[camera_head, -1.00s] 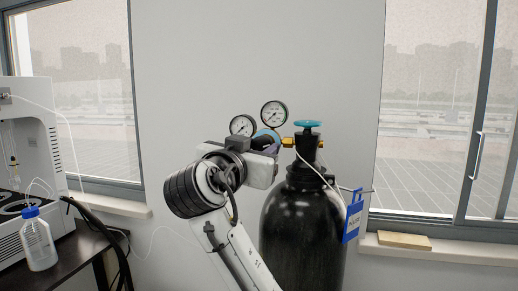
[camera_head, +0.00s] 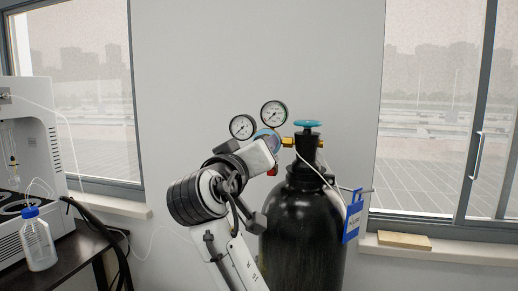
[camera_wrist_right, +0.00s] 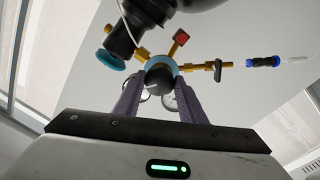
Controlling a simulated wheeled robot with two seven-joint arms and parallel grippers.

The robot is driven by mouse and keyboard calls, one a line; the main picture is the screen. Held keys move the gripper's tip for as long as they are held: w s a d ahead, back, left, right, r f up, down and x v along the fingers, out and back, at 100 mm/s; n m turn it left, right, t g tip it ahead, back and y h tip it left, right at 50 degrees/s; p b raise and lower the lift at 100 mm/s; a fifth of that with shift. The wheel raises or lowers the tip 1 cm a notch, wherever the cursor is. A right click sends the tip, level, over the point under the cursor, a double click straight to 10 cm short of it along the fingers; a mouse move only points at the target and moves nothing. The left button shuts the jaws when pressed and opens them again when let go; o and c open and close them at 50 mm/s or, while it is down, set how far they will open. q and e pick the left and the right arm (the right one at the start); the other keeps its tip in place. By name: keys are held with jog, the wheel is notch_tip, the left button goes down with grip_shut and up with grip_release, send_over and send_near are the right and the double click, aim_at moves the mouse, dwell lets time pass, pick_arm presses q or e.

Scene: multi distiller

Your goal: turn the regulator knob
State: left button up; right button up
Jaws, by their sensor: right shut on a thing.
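The regulator sits at the gas cylinder's neck in the head view, with a blue round body and two white gauges (camera_head: 242,127) (camera_head: 273,114). Its black knob (camera_wrist_right: 160,76) faces the right wrist camera, in front of the blue ring of the body. My right gripper (camera_wrist_right: 159,88) is shut on the knob, with one finger on each side. In the head view my right gripper (camera_head: 273,143) reaches the regulator, and its wrist and hand hide the knob. My left gripper is not in view.
The black cylinder (camera_head: 302,230) stands right of my arm, with a cyan valve wheel (camera_head: 307,124) on top and a blue tag (camera_head: 353,217). A table at left holds a bottle (camera_head: 38,240) and a white instrument (camera_head: 28,130). A red part (camera_wrist_right: 181,37) sits near the knob.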

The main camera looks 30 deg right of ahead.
jog(key=n, duration=0.5)
jog(key=shift+n+t, duration=0.3)
jog(key=shift+t, duration=0.1)
jog(key=shift+n, duration=0.3)
jog(key=o, duration=1.1)
jog(key=shift+c, duration=0.2)
jog(key=shift+s+a, duration=0.1)
jog(key=shift+a, duration=0.05)
jog(key=b+v, duration=0.2)
jog(key=v, duration=0.8)
